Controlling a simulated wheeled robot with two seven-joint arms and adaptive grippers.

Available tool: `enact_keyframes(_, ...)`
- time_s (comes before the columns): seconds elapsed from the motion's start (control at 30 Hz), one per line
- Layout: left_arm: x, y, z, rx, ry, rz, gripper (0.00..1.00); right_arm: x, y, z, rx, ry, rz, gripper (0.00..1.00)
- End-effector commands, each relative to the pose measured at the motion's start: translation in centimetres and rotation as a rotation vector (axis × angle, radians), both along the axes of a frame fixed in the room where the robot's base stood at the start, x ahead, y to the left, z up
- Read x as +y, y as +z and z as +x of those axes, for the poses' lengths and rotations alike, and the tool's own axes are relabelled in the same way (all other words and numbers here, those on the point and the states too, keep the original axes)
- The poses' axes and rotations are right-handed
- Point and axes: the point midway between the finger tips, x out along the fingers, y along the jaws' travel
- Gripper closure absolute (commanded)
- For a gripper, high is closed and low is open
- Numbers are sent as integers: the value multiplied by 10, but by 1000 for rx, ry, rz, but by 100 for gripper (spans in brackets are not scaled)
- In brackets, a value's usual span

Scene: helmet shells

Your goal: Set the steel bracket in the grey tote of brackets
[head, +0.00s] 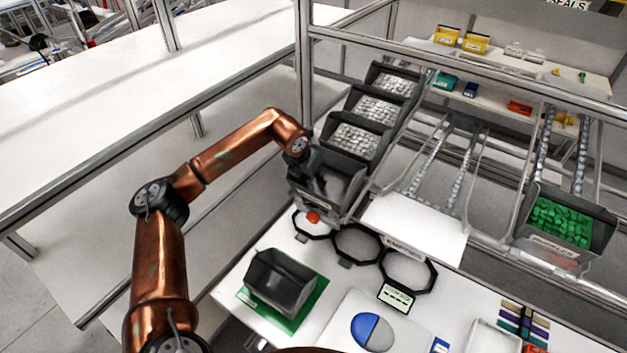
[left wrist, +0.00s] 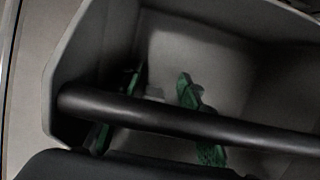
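My left gripper (head: 318,186) reaches down into a grey tote (head: 347,208) at the front of the sloped rack. Behind that tote, several grey totes hold small silver pieces (head: 355,141), perhaps brackets. I cannot make out a separate steel bracket in either view. My right gripper is not in view.
Another grey bin (head: 281,282) stands on a green mat on the white table. Black ring-shaped holders (head: 357,243) and a blue-and-white round object (head: 372,332) lie nearby. A bin of green parts (head: 561,222) hangs at the right. An orange-red piece (head: 313,217) shows below the gripper.

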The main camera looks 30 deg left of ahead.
Motion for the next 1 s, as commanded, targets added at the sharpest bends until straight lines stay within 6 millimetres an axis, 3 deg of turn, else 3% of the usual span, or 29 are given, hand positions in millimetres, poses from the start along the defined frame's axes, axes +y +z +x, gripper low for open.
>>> enact_keyframes(0.23,2,17,-6,-4,0,2,66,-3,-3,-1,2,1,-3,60)
enact_keyframes(0.7,7,99,-40,-2,0,1,66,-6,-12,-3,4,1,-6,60)
enact_keyframes(1.0,7,112,-46,0,0,0,66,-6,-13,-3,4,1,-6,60)
